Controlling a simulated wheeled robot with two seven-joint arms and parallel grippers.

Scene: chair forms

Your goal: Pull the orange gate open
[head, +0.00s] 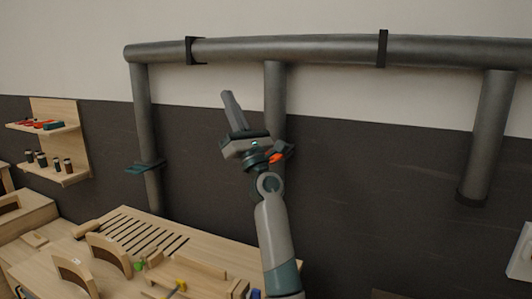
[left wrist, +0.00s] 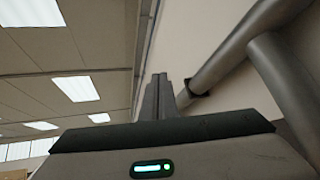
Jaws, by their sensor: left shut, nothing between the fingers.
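A small orange piece (head: 277,156), which looks like the orange gate, shows at the middle vertical duct (head: 274,90). My left wrist and gripper body hide part of it and of the duct there. My left gripper (head: 228,97) is raised in front of the duct, its fingers together, pointing up and to the left, with nothing between them. The fingers also show in the left wrist view (left wrist: 158,97), pointing up toward the ceiling. The orange piece is not visible in the left wrist view. I cannot tell whether my wrist touches the gate. My right gripper is not in view.
A thick horizontal duct (head: 320,48) runs above. A left duct (head: 145,105) carries a dark teal gate (head: 146,166); another duct (head: 488,130) hangs at right. A wooden workbench (head: 215,257) with chair parts stands below, and wall shelves (head: 60,175) hang at left.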

